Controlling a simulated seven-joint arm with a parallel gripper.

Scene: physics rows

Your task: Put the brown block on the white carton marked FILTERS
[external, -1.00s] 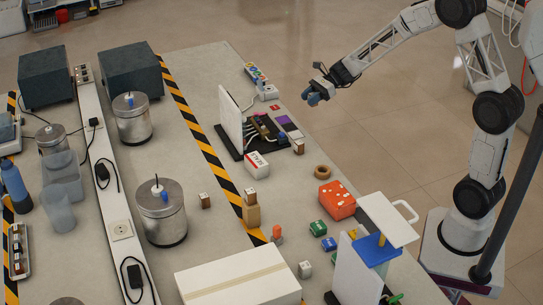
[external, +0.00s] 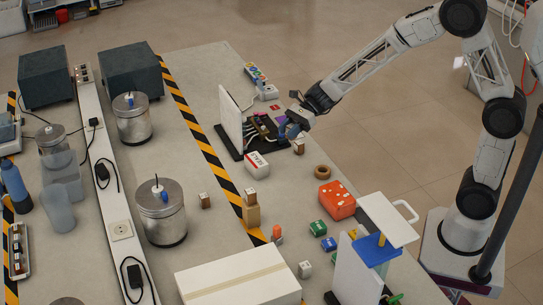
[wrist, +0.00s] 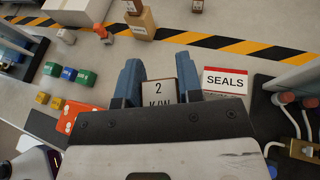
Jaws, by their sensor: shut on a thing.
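A small brown block with a pale top marked "2 K/W" (wrist: 160,92) is between the two blue fingers of my gripper (wrist: 157,85) in the wrist view. My gripper (external: 292,130) is shut on it. In the external view the block (external: 299,148) is at the table, just below the fingers, beside the black board. A large white carton with a tan tape strip (external: 235,275) lies at the near edge; its corner also shows in the wrist view (wrist: 75,8). I cannot read FILTERS on any carton.
A white carton marked SEALS (wrist: 225,82) stands close beside the gripper. A black board with wires and an upright white panel (external: 231,118) is next to it. Similar small blocks (external: 205,201) stand farther left, one on a cardboard box (external: 251,216). An orange box (external: 337,200) lies nearer.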

